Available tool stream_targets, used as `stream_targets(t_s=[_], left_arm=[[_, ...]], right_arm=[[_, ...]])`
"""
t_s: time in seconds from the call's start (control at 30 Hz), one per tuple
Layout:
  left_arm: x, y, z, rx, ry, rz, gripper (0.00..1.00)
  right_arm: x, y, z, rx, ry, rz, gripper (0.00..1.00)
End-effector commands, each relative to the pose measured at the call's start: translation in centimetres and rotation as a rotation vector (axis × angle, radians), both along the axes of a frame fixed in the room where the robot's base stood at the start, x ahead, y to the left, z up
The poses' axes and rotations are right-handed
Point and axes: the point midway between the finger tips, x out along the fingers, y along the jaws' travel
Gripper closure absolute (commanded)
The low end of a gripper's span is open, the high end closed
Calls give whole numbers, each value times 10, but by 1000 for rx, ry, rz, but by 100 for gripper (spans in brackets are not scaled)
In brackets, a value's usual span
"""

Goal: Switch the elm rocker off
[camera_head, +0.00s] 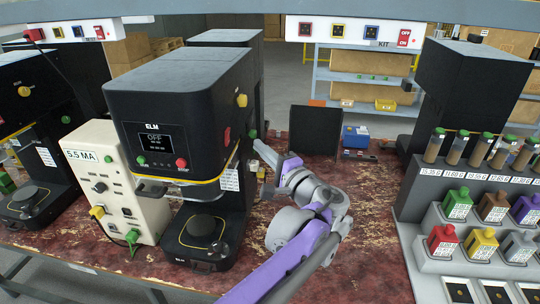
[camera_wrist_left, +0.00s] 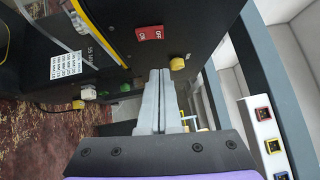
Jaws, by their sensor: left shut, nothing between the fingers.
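The black seamer marked ELM (camera_head: 180,85) stands left of the middle in the head view. Its small front screen (camera_head: 155,138) reads OFF. The red rocker (camera_head: 227,136) is on its right side face. In the left wrist view the red rocker (camera_wrist_left: 149,33) carries white lettering; which side is pressed in is too small to tell. My left gripper (camera_head: 261,148) is beside that side face, right of the rocker. In the left wrist view my left gripper (camera_wrist_left: 159,73) is shut and empty, its tips below the rocker. My right gripper is out of view.
In the left wrist view a yellow knob (camera_wrist_left: 177,63) sits right by the fingertips, with a green button (camera_wrist_left: 126,87) to their left. A cream box marked 5.5 MA (camera_head: 115,180) stands left of the seamer. A rack of bottles (camera_head: 470,210) stands at the right.

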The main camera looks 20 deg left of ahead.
Motion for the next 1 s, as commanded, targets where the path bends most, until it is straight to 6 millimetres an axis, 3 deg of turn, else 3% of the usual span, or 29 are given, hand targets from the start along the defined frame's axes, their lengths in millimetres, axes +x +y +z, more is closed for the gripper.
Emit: stream_targets(t_s=[0.17,0.4,0.87,1.0], left_arm=[[19,34,5,1,-1,4,100],[11,63,8,0,0,1,100],[9,69,8,0,0,-1,100],[8,76,14,-1,-2,2,100]], right_arm=[[2,0,6,0,-3,0,100],[3,0,10,0,-6,0,100],[3,0,11,0,-6,0,100],[6,0,20,0,-12,0,100]])
